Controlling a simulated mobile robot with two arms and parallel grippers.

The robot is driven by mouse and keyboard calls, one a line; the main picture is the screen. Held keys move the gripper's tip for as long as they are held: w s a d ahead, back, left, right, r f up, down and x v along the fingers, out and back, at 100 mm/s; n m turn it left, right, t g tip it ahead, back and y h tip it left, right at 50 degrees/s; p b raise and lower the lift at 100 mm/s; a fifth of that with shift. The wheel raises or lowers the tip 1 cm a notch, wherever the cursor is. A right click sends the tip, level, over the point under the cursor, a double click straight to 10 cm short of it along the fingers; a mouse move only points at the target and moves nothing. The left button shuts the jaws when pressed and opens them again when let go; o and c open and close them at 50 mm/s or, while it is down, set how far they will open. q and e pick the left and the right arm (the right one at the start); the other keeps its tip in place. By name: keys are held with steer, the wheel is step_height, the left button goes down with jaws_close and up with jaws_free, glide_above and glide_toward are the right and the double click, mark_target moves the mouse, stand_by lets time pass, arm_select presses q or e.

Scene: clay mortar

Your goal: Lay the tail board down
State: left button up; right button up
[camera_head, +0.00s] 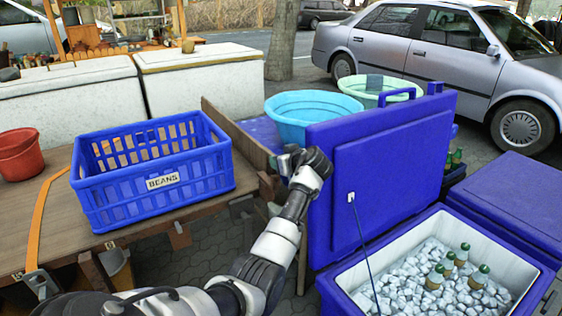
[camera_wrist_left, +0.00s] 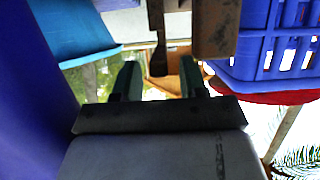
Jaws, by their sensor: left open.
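The tail board (camera_head: 236,132) is a brown wooden board standing upright at the cart's right end, beside the blue BEANS crate (camera_head: 152,172). My left gripper (camera_head: 285,160) is just right of the board's near end, beside the raised blue cooler lid (camera_head: 375,185). In the left wrist view my two dark fingers (camera_wrist_left: 160,82) are apart with nothing clearly between them. Brown wood parts (camera_wrist_left: 216,30) show beyond the fingertips, and I cannot tell which belong to the board. Whether the fingers touch the board is hidden. My right gripper is not in view.
The cart bed (camera_head: 60,225) holds the crate, an orange strap (camera_head: 40,215) and a red bucket (camera_head: 20,155). A light-blue tub (camera_head: 305,112) stands beyond the board. The open cooler (camera_head: 440,285) holds ice and bottles. Paved ground (camera_head: 195,260) shows between cart and cooler.

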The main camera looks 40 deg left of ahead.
arm_select(q)
steer(key=shift+w+a+f, duration=0.1)
steer(key=shift+a+f, duration=0.1)
steer(key=shift+a, duration=0.15)
jaws_close()
